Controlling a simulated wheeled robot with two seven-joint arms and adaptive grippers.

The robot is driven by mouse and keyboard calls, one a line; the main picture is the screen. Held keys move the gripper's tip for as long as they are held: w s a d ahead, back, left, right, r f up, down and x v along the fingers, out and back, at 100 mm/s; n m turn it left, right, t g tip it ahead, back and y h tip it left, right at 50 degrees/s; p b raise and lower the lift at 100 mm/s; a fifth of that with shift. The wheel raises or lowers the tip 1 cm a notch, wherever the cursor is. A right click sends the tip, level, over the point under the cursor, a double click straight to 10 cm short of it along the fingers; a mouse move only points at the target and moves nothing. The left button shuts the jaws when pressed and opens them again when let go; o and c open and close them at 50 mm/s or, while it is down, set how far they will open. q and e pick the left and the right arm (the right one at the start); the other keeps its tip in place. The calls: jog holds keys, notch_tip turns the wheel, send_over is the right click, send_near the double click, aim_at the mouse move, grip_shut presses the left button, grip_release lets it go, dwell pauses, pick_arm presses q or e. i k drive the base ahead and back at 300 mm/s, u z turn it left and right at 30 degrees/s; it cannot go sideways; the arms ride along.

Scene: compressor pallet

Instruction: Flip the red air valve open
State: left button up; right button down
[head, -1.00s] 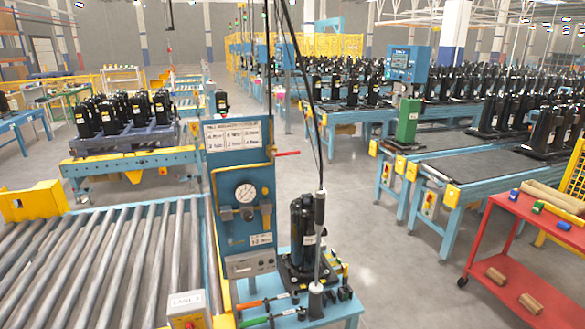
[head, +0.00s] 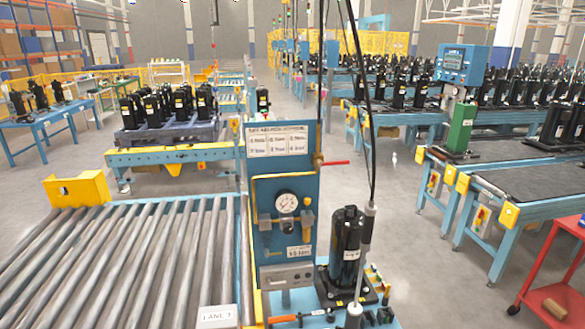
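The red air valve handle (head: 336,162) sticks out to the right from the upper right edge of the blue gauge panel (head: 282,226). It lies about level, at a small brass-coloured fitting on the panel's edge. The panel carries a white label sheet at the top and a round pressure gauge (head: 287,202) lower down. Neither of my grippers shows in the head view.
A black compressor (head: 346,247) stands on a small blue stand right of the panel, with hanging cables above it. A roller conveyor (head: 120,265) fills the left front. A red cart (head: 560,275) stands at the right. Grey floor between is clear.

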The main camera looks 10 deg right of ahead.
aim_at(321, 163)
jog(key=u, duration=0.15)
jog(key=i, duration=1.1)
jog(key=z, duration=0.5)
